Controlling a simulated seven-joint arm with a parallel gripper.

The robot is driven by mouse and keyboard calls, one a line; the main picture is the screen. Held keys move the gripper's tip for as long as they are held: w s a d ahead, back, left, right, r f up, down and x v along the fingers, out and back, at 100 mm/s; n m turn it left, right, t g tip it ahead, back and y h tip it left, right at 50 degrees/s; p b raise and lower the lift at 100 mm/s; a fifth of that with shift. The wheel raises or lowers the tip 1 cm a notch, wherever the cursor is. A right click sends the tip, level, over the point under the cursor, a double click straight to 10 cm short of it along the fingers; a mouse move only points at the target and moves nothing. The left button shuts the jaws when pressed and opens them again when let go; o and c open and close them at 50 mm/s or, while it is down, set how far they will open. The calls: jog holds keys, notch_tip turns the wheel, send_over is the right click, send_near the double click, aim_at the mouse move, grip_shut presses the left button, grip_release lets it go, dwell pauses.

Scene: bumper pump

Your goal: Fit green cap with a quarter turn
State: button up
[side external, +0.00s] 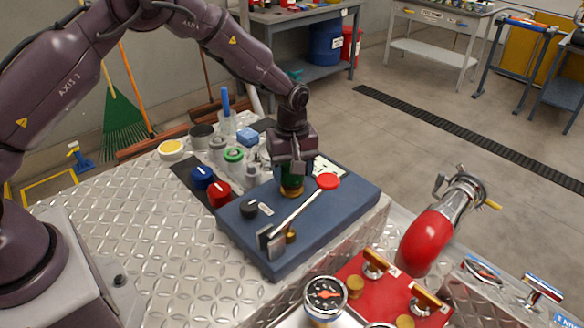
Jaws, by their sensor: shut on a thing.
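My gripper (294,163) points straight down over the blue base plate (352,192) and is shut on the dark green cap (291,178). The fingers hide much of the cap's upper part. The cap is directly above a brass-coloured fitting (291,191) on the plate and appears to meet it. I cannot tell whether the cap is seated or how far it is turned.
A lever with a red knob (328,181) slants up just right of the gripper. A black knob (249,208) is on the plate's left. Blue (202,177) and red (219,194) caps and several jars stand left. A red valve panel (362,292) is in front.

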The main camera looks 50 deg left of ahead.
jog(key=shift+r, duration=0.1)
jog(key=m, duration=0.5)
jog(key=shift+m, duration=0.4)
jog(key=m, duration=0.6)
jog(key=shift+m, duration=0.4)
jog(key=o, duration=1.3)
jog(key=shift+r, duration=3.45)
